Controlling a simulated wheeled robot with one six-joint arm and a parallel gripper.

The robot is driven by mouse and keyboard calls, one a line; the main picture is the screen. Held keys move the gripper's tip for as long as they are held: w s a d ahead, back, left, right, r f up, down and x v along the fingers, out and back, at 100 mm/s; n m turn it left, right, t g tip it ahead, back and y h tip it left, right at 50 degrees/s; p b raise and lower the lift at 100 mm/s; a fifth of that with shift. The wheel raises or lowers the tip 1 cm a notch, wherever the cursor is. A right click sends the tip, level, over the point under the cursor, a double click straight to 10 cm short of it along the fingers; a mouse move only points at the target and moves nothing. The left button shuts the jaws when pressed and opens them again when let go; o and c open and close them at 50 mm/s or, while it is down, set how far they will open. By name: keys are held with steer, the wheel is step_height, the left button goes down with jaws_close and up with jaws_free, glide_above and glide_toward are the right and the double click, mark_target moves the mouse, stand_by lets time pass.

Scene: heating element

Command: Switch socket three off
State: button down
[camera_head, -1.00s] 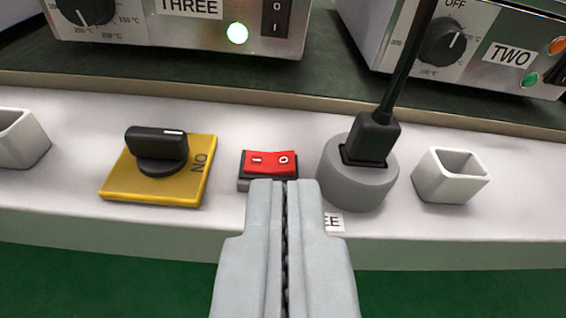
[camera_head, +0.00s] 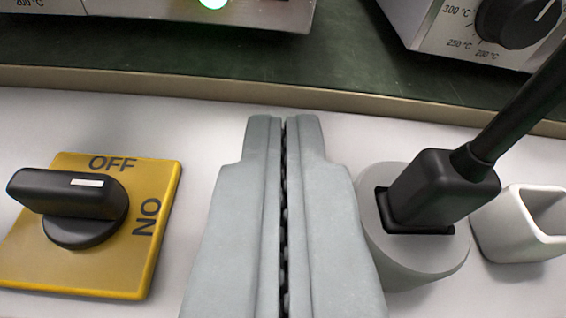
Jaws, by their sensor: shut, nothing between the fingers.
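My gripper (camera_head: 284,120) is shut and empty, pointing away from the camera over the white socket panel (camera_head: 200,135). Its fingers lie between a yellow rotary switch plate and a grey round socket (camera_head: 410,270). The red rocker switch beside that socket is not visible now; the fingers cover the place where it was. A black plug (camera_head: 435,190) with a thick cable sits in the grey socket. The socket's number label is also out of sight. I cannot tell whether the fingers touch the rocker.
The yellow plate (camera_head: 110,270) carries a black rotary knob (camera_head: 75,205) and the words OFF and ON. A white square holder (camera_head: 525,225) stands at the right. Behind the panel are a tan edge strip (camera_head: 180,88) and two appliances, one with a lit green lamp (camera_head: 212,2).

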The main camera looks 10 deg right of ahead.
steer(key=shift+s+d+f, duration=0.1)
steer(key=shift+d+f, duration=0.05)
steer(key=shift+f, duration=0.85)
steer(key=shift+d+f, duration=0.1)
steer(key=shift+f, duration=0.85)
steer(key=shift+d+f, duration=0.1)
steer(key=shift+f, duration=0.2)
steer(key=shift+r, duration=0.1)
